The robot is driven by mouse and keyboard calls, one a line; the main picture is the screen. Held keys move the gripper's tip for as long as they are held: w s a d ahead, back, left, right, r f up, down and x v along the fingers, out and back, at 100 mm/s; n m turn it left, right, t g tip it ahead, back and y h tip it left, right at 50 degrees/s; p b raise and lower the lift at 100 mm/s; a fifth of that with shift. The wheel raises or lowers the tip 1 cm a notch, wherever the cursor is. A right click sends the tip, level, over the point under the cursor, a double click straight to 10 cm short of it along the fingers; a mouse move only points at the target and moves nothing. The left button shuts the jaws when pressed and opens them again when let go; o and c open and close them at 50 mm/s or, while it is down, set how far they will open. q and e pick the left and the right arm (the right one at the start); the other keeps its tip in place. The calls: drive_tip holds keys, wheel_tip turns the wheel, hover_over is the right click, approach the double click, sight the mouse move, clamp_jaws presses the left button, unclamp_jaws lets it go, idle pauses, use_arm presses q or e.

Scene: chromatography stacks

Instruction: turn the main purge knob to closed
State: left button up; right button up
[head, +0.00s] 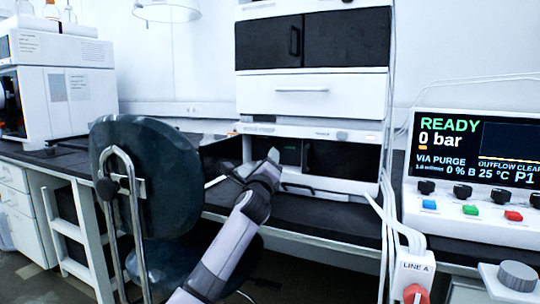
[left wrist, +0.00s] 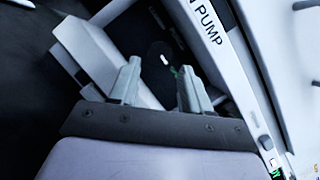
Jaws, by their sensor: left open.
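The lower instrument module (head: 350,131) of the middle stack has a dark front opening. My left gripper (head: 272,156) is at the left part of this opening, with its jaws open. In the left wrist view my left gripper (left wrist: 160,82) has its two fingers apart and nothing visibly clamped. Just beyond the fingertips is a dark, roundish shape with a white mark (left wrist: 165,60) and a small green mark beside it; it may be the purge knob, but it is too dark to be sure. In the head view my gripper covers this spot. My right gripper is out of view.
A "PUMP" label (left wrist: 208,22) runs along the white housing edge. A dark chair (head: 135,170) stands left of my arm. A display (head: 480,150) at right reads READY, 0 bar, VIA PURGE. White tubes hang beside a LINE A box (head: 414,268).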

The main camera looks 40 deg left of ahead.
use_arm(q)
drive_tip(key=shift+b+x, duration=0.75)
drive_tip(key=shift+x, duration=1.95)
drive_tip(key=c, duration=0.8)
